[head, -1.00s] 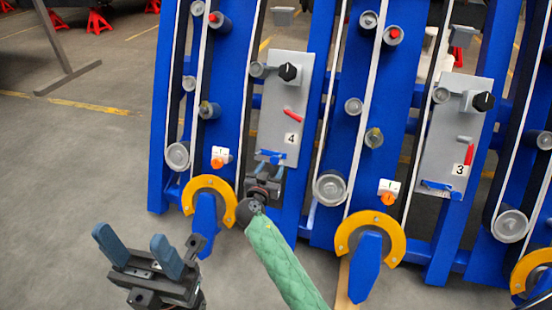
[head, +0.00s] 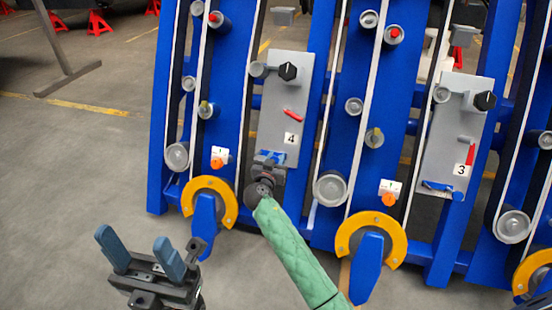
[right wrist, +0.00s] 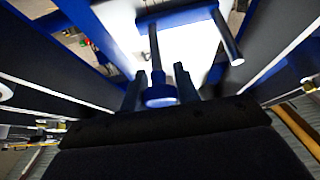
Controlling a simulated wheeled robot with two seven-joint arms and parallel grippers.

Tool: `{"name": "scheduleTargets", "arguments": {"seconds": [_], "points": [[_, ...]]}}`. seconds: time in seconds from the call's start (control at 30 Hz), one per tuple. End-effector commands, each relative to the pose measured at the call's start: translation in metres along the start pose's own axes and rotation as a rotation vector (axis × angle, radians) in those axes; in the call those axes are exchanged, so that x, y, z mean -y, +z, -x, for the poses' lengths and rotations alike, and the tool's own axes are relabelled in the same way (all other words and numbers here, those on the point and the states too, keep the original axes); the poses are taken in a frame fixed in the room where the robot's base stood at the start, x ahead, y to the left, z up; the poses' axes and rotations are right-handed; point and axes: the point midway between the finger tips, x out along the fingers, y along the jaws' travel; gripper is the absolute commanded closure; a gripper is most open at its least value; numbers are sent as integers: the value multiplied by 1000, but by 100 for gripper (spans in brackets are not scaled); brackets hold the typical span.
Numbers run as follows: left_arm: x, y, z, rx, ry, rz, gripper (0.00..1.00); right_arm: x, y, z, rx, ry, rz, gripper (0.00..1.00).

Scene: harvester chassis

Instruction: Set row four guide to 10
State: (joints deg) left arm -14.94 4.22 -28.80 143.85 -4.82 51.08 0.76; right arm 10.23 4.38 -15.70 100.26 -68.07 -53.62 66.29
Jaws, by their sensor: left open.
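The row four panel (head: 280,115) is a grey plate labelled 4, with a black knob (head: 288,71), a red pointer (head: 292,114) and a blue guide part (head: 272,157) at its lower end. My right gripper (head: 268,163), on the green-sleeved arm, is at that blue part and hides some of it. In the right wrist view its two dark fingers (right wrist: 161,88) stand on either side of a round blue piece (right wrist: 160,96) with a rod behind it. Gaps show near the fingertips. My left gripper (head: 141,250) is open and empty at the lower left, away from the chassis.
A similar panel labelled 3 (head: 450,135) stands to the right. Yellow curved guards (head: 229,203) and blue uprights (head: 340,130) flank the row four panel. White belts and grey rollers (head: 331,188) are close by. Open floor (head: 70,190) lies at the left.

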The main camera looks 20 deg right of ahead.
Motion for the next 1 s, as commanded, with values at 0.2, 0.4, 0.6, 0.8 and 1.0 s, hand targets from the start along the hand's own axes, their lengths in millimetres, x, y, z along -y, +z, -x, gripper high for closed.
{"name": "scheduleTargets", "arguments": {"seconds": [0.2,0.4,0.6,0.8,1.0], "points": [[0,0,0,0,0,0,43,0,0,0,0,0,0,100],[-1,1,9,5,7,-4,43,5,3,0,0,1,-3,100],[-3,4,17,22,20,-8,43,10,0,0,-1,1,-2,100],[-3,4,16,21,22,-8,43,10,-1,0,-1,1,-1,100],[-3,3,16,20,22,-8,43,10,-1,0,-1,1,0,48]]}}
